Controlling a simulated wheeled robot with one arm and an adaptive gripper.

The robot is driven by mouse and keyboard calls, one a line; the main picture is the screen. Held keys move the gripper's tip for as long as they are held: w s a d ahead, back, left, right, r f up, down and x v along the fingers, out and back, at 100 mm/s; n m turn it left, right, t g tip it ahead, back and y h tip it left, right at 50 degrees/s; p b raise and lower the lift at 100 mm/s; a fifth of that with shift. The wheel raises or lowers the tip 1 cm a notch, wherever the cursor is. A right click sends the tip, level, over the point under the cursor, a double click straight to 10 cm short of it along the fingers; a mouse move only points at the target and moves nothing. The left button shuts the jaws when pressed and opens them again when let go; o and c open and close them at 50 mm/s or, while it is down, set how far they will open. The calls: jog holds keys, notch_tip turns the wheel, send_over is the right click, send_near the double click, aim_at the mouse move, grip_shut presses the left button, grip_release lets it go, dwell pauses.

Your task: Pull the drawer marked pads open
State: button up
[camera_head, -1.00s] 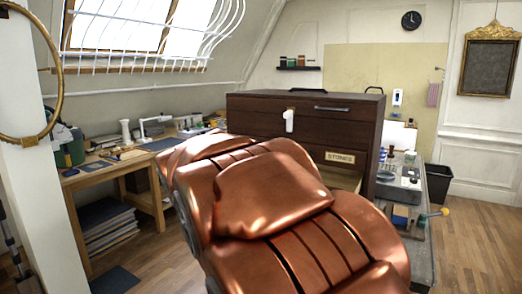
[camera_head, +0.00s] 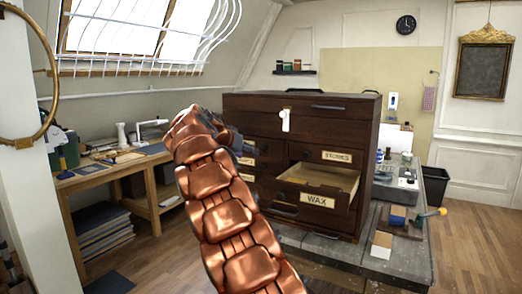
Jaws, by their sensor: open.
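The dark wooden drawer cabinet (camera_head: 300,128) stands on a grey bench in the middle of the view. Its WAX drawer (camera_head: 318,200) at the lower right is pulled out and looks empty inside. The STONES drawer (camera_head: 305,152) above it is shut. Left-hand drawers show partly, with pale labels (camera_head: 247,161) too small to read; I cannot tell which is marked pads. My copper arm rises in front and hides part of that left side. My gripper (camera_head: 232,140), dark and partly hidden behind the arm's end, is open beside the cabinet's left front.
A white hanging tag (camera_head: 286,120) and a bar handle are on the cabinet's top drawer. A wooden worktable (camera_head: 130,165) with tools stands left. Open floor lies further right.

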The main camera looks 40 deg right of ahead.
jog(key=m+h, duration=0.1)
jog(key=m, duration=0.1)
send_near(262, 147)
jog(key=f, duration=0.1)
jog(key=shift+t, duration=0.4)
jog(key=shift+r+p+x, duration=0.15)
jog(key=shift+p+x, duration=0.6)
jog(key=shift+x, duration=1.5)
jog(key=shift+r+p+x, duration=0.15)
jog(key=shift+p+x, duration=0.6)
jog(key=shift+x, duration=1.55)
jog(key=shift+s+d, duration=0.15)
jog(key=shift+d, duration=0.05)
grip_shut()
